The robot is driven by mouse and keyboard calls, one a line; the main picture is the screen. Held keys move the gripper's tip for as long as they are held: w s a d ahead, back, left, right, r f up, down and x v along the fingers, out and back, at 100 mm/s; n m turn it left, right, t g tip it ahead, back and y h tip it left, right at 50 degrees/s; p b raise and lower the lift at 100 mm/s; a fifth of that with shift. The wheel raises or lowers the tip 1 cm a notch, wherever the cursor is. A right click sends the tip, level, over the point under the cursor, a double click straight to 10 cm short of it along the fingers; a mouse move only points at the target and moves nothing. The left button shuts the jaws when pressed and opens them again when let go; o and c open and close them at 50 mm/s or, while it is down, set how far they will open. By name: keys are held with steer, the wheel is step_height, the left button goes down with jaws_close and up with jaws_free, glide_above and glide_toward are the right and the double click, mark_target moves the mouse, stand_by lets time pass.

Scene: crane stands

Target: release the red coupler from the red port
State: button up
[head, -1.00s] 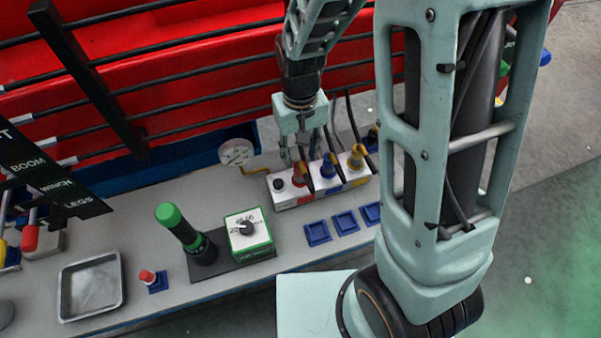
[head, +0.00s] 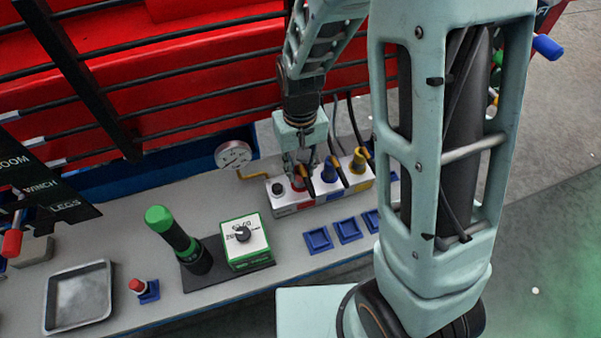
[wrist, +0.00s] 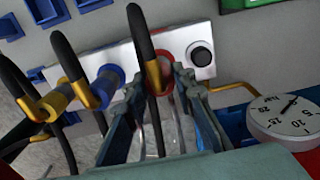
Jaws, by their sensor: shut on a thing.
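The red coupler (wrist: 165,84) sits at the red port on the white port block (wrist: 180,42), with a black hose and a brass elbow rising from it. My gripper (wrist: 160,82) has its fingers on both sides of the red coupler and is shut on it. In the head view my gripper (head: 301,168) is over the block's left part, and the red coupler (head: 298,183) shows just below the fingers. The coupler appears seated at the port; the fingers and hose partly hide the joint.
A blue coupler (wrist: 107,82) and a yellow coupler (wrist: 55,103) with hoses stand close beside it. A black knob (wrist: 201,56) is on the other side. A pressure gauge (head: 233,155) with a brass pipe is near. Blue square pads (head: 347,230) lie in front.

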steer(key=shift+r, duration=0.15)
jaws_close()
steer(key=shift+r+p, duration=1.95)
steer(key=shift+r, duration=0.4)
steer(key=shift+a, duration=0.1)
